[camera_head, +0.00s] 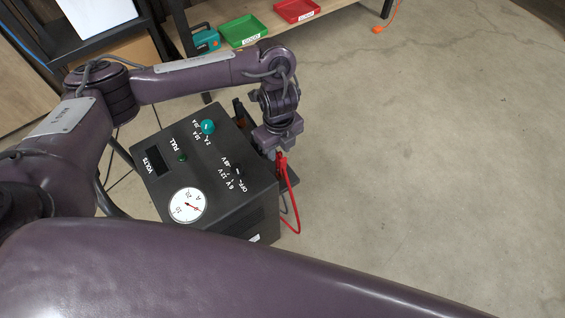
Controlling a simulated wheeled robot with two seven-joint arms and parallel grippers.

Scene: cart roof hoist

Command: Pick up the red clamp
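The red clamp (281,164) is at the right side of a dark grey battery charger (222,185), and a red cable (297,212) loops down below it. My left gripper (278,151) points down right at the top of the red clamp, beside the charger's far right edge. Its fingers are small and partly merge with the clamp, so whether they are closed on it cannot be told. My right gripper is not in the picture.
The charger's top has a teal knob (208,126), a black knob (238,171) and a round dial (187,205). A green tray (243,31) and a red tray (297,10) sit on a shelf behind. The floor to the right is mostly clear.

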